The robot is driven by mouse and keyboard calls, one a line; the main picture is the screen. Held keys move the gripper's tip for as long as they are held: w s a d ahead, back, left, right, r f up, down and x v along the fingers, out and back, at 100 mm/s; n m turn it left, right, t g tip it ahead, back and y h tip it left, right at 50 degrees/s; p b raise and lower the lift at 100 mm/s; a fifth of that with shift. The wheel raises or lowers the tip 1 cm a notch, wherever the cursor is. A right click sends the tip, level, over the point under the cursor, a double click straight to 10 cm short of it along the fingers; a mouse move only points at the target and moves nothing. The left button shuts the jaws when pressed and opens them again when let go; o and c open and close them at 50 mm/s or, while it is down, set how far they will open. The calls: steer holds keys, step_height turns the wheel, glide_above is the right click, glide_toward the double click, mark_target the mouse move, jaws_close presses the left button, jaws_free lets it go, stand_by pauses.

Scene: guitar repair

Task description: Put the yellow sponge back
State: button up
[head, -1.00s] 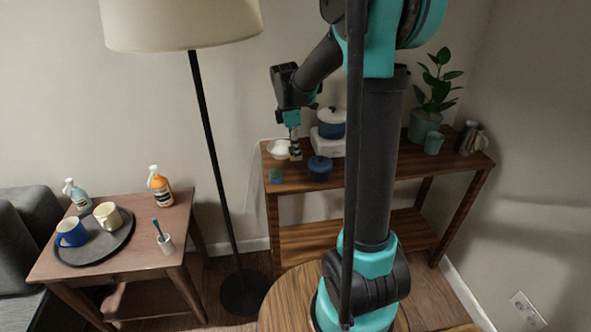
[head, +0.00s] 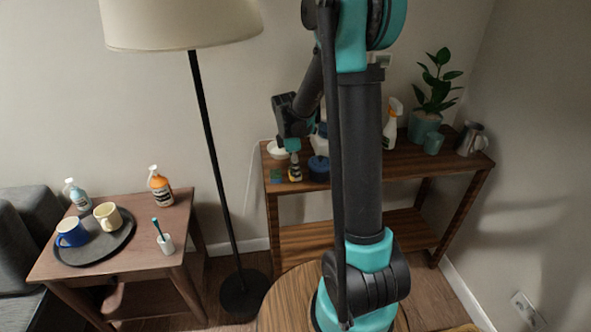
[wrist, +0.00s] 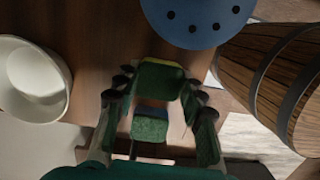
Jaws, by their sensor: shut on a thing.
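The yellow sponge (wrist: 160,79) has a green face and a yellow edge. It sits between my fingertips in the wrist view. My gripper (wrist: 160,86) is shut on it; in the head view my gripper (head: 295,172) is low over the left end of the wooden shelf (head: 430,163), between the white bowl and the blue pot. Whether the sponge touches the shelf top is unclear. A second sponge, blue and green (wrist: 150,124), lies beyond it near the shelf's edge; it also shows in the head view (head: 276,176).
The white bowl (wrist: 36,80) stands close on the left and the blue pot (wrist: 195,18) close on the right. A round wooden barrel (wrist: 275,80) stands below. A spray bottle (head: 392,126) and a plant (head: 425,125) stand farther right on the shelf.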

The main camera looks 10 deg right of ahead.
mark_target(292, 171)
steer(key=o, duration=1.2)
steer(key=shift+f, duration=0.1)
step_height(292, 171, up, 12)
steer(key=a, duration=0.1)
steer(key=s+d+f+m+t, duration=0.1)
steer(key=s+f+m, duration=0.2)
steer(key=s+m, duration=0.3)
steer(key=s+d+f+m+t+y, duration=0.1)
steer(key=s+d+f+m+t, duration=0.1)
steer(key=s+f+m, duration=0.2)
steer(key=s+d+f+m+t, duration=0.1)
steer(key=s+d+f+m, duration=0.1)
steer(key=s+m, duration=0.5)
steer(key=shift+s+f+m, duration=0.15)
steer(key=shift+s+f, duration=0.15)
steer(key=shift+s, duration=0.55)
steer(key=shift+s+f+m, duration=0.1)
steer(key=shift+s+f, duration=0.15)
steer(key=shift+s, duration=0.6)
steer(key=shift+s+f+m, duration=0.15)
steer(key=shift+s+f, duration=0.15)
steer(key=shift+s, duration=0.55)
